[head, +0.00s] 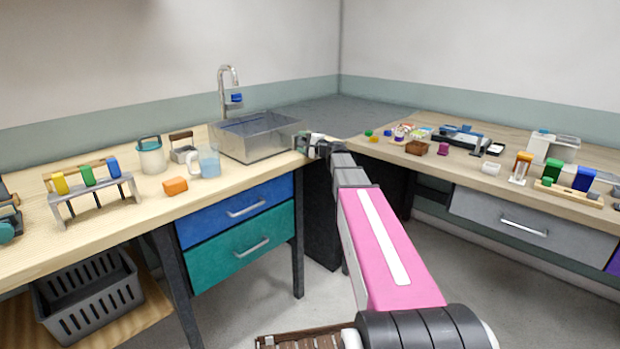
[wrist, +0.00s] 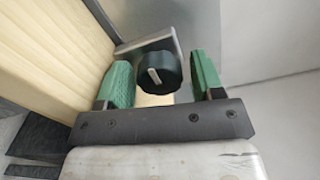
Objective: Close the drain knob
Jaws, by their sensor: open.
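The drain knob (wrist: 160,73) is a round dark knob with a pale marker line, on a grey metal bracket (wrist: 135,46) in the wrist view. The marker line is tilted a little from upright. My gripper (wrist: 162,80) is open, with one green finger on each side of the knob and a gap on both sides. In the head view my gripper (head: 310,146) is at the front right corner of the metal sink (head: 240,143). The knob is too small or hidden to tell there.
A faucet (head: 227,90) stands behind the sink. A clear jug (head: 208,162), an orange block (head: 175,186) and a lidded pot (head: 151,155) stand left on the wooden counter. Blue and green drawers (head: 235,213) are below. The right bench (head: 480,170) holds many small items.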

